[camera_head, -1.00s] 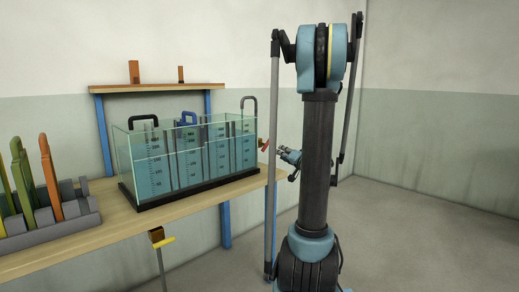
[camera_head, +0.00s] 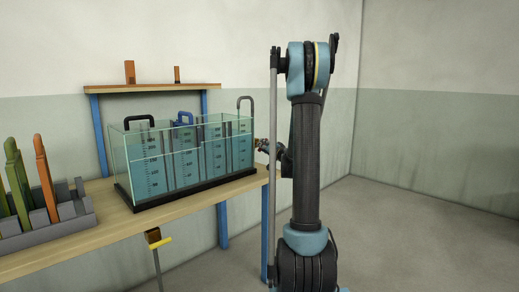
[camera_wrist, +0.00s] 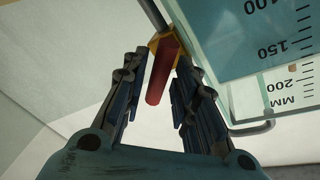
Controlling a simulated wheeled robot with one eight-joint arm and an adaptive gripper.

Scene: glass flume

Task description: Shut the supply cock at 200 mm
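The supply cock has a brass-coloured body (camera_wrist: 158,42) and a red lever (camera_wrist: 163,73), both clear in the wrist view. My gripper (camera_wrist: 161,68) is open, with one finger on each side of the lever and visible gaps. In the head view my gripper (camera_head: 262,146) is at the right end of the glass tank (camera_head: 150,202), partly hidden by my arm; the lever is barely visible there. The tank's scale (camera_wrist: 280,48) appears upside down in the wrist view, with 100, 150 and 200 marks. The blue-green area ends between 150 and 200.
The tank stands on a wooden bench (camera_head: 95,233). A grey rack (camera_head: 52,233) with green and orange plates is at left. A yellow-handled fitting (camera_head: 158,241) hangs at the bench's front edge. A shelf (camera_head: 150,88) is behind. The floor at right is clear.

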